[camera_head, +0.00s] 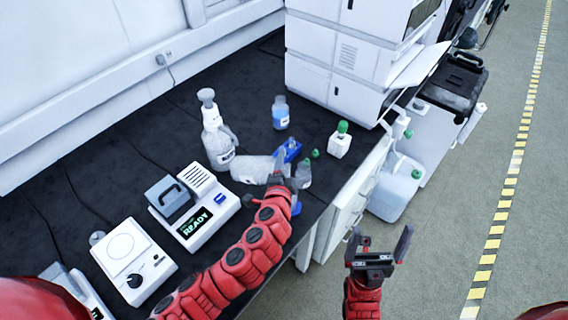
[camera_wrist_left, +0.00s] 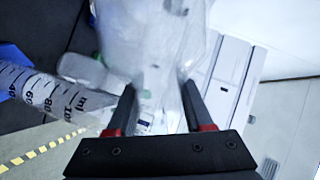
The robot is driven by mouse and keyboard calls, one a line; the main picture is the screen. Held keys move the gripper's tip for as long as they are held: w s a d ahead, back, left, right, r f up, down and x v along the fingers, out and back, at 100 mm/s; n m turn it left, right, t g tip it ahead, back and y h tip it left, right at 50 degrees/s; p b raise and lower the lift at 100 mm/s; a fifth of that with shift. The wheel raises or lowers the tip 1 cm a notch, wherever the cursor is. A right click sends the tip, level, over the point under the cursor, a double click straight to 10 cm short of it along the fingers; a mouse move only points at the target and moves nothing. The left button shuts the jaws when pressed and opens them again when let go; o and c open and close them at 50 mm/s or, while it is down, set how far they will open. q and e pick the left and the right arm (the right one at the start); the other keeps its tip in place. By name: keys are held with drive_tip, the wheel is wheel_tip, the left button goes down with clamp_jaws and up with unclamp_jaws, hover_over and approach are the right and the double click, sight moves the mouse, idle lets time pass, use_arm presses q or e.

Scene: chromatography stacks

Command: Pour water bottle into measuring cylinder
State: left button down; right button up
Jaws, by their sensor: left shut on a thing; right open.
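My left gripper (camera_head: 279,170) is shut on a clear bottle (camera_head: 252,168), which looks tilted close to level above the bench. In the left wrist view the bottle (camera_wrist_left: 155,45) stands out beyond the fingers of the left gripper (camera_wrist_left: 157,108). The clear measuring cylinder (camera_wrist_left: 40,92), with black graduation marks, is left of the fingers in that view, apart from them. In the head view I cannot clearly tell the cylinder from a clear vessel (camera_head: 303,175) just right of the gripper. The liquid and bottle mouth are not clear. My right gripper (camera_head: 378,248) is open and empty, off the bench edge.
A blue-labelled bottle (camera_head: 280,113) and a green-capped white bottle (camera_head: 339,141) stand farther back. A READY device (camera_head: 200,215) and a stirrer (camera_head: 128,258) are at left. A white instrument stack (camera_head: 335,75) stands behind.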

use_arm(q)
drive_tip(key=shift+r, duration=0.1)
drive_tip(key=shift+d+m+b, duration=0.1)
drive_tip(key=shift+m+b, duration=0.3)
drive_tip(key=shift+b, duration=0.25)
drive_tip(key=shift+m+t+y+b, duration=0.3)
drive_tip(key=shift+m+b, duration=0.1)
drive_tip(key=shift+b, duration=0.15)
drive_tip(key=shift+r, duration=0.1)
